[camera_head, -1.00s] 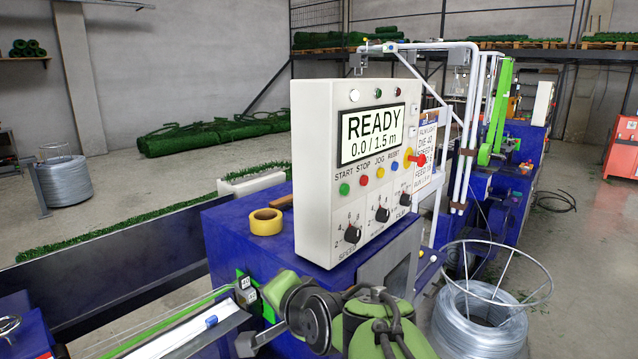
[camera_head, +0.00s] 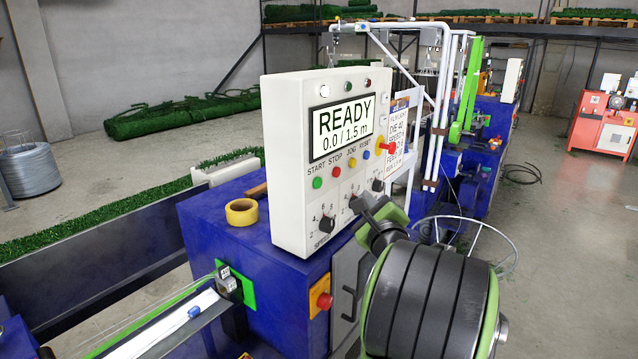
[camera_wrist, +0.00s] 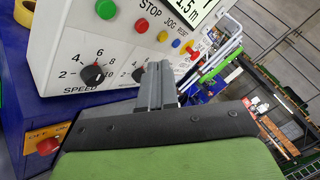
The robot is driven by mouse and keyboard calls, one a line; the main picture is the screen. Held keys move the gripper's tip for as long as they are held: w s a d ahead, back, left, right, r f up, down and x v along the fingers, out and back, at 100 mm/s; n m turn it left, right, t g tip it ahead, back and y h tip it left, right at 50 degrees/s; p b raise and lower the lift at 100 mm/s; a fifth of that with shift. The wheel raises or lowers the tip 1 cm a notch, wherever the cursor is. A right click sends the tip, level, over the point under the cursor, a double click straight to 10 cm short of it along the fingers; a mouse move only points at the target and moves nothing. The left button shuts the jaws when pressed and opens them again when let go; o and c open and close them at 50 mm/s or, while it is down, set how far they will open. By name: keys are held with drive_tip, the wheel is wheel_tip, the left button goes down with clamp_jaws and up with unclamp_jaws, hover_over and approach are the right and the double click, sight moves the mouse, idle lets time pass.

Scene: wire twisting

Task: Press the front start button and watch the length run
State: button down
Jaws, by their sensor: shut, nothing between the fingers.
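The white control panel (camera_head: 290,160) stands on the blue machine. Its display (camera_head: 341,127) reads "READY 0.0 / 1.5 m". The green START button (camera_head: 317,183) is at the left of the button row; it also shows at the top of the wrist view (camera_wrist: 105,9). The red STOP button (camera_head: 335,174) is beside it. My gripper (camera_head: 362,202) is shut and empty, in front of the panel's lower right area by the knobs. In the wrist view its fingertips (camera_wrist: 157,68) point up the panel, below and right of START. They overlap the panel there; I cannot tell contact.
Black dials, including the SPEED knob (camera_head: 326,223), sit below the buttons. A red mushroom button (camera_head: 324,301) on an orange plate is on the machine's front. A yellow tape roll (camera_head: 241,212) lies left of the panel. A wire coil stand (camera_head: 480,225) is partly behind my arm.

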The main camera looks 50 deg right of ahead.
sight(318, 183)
drive_tip(key=w+p, duration=0.7)
drive_tip(key=w, duration=0.2)
drive_tip(key=shift+a, duration=0.45)
drive_tip(key=shift+p, duration=0.3)
idle(1.2)
drive_tip(key=shift+w+p, duration=0.35)
drive_tip(key=shift+w, duration=0.05)
